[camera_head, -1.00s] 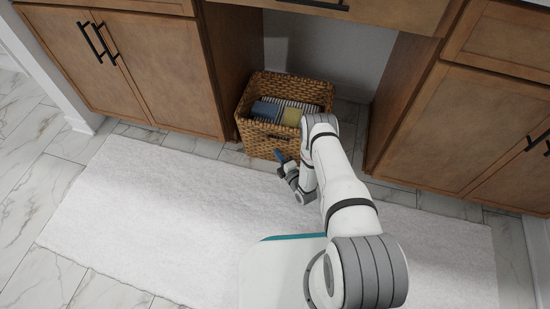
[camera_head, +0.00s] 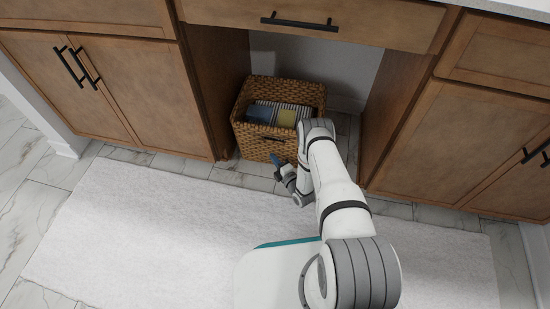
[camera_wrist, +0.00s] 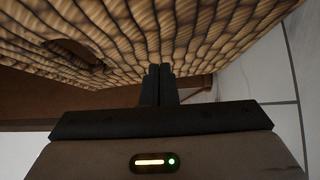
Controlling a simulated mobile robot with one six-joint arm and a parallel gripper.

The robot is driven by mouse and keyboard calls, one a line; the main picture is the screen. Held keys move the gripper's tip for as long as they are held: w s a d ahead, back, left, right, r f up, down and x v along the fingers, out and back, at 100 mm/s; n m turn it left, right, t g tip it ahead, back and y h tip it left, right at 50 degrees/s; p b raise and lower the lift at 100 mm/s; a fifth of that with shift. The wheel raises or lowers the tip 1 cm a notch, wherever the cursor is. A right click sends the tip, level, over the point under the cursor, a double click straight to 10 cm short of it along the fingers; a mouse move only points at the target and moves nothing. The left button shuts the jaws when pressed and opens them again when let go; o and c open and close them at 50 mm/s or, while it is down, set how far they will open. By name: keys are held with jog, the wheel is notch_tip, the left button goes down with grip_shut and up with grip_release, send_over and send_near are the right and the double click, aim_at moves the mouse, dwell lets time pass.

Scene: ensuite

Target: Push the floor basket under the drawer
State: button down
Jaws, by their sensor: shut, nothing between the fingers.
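The floor basket (camera_head: 258,139) is brown and woven, with folded blue, yellow and striped cloths inside. It stands upright on the floor in the opening below the drawer (camera_head: 310,22), close to the left cabinet side. My gripper (camera_head: 275,160) is low in front of the basket's front face. In the wrist view, my gripper (camera_wrist: 160,70) is shut and empty, its fingertips at or very near the basket's weave (camera_wrist: 170,30); I cannot tell if they touch. A dark handle hole (camera_wrist: 75,50) shows left of the fingers. My arm covers the basket's right front corner.
Wooden cabinets stand on the left (camera_head: 105,85) and right (camera_head: 480,130) of the opening. A white rug (camera_head: 140,215) lies on the marble tile floor in front. Free floor shows to the right of the basket, and the wall is behind it.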

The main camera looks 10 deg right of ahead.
jog(key=s+a+p+v, duration=0.1)
jog(key=p+v, duration=0.3)
jog(key=v, duration=0.8)
jog(key=shift+a, duration=0.4)
